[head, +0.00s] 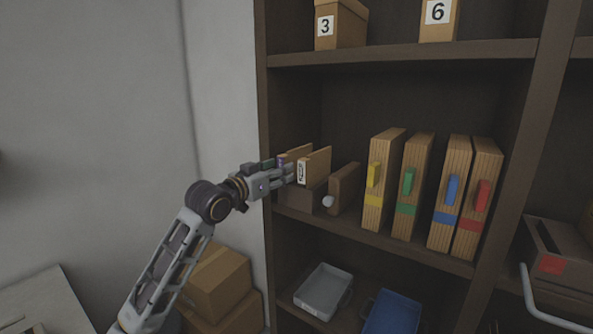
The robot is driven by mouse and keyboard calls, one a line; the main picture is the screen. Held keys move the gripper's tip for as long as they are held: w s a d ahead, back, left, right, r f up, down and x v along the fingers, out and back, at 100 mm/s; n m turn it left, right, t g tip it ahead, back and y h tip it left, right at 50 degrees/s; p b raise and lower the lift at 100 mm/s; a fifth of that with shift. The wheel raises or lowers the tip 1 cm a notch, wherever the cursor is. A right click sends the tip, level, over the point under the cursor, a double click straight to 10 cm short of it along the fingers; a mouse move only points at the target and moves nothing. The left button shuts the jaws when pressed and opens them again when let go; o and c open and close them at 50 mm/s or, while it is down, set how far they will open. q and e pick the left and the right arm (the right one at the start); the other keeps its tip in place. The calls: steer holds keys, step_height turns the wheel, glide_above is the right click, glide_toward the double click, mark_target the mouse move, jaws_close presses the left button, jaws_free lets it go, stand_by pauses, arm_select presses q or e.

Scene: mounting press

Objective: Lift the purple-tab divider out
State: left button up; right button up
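A small brown box (298,199) stands at the left end of the middle shelf, with upright tan dividers in it. The purple tab (281,160) shows on the rear left divider (297,153), whose lower part is hidden by my gripper and the front divider. The front divider (318,165) has a white label with a dark mark. My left gripper (290,175) reaches in from the left, level with the tabs and close to the dividers' front edges. Its fingers are small and overlap the dividers, so I cannot tell whether they touch or grip one. My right gripper is out of view.
A brown block with a pale round knob (328,202) stands right of the box. Several wooden binders, including a yellow-tabbed one (380,185), stand farther right. The shelf's left upright (262,110) is close to my gripper. Numbered boxes are above; grey and blue trays below.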

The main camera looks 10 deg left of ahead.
arm_select(q)
steer(key=shift+p+x, duration=0.65)
steer(key=shift+x, duration=1.35)
steer(key=shift+a, duration=0.1)
steer(key=shift+c, duration=0.5)
jaws_close()
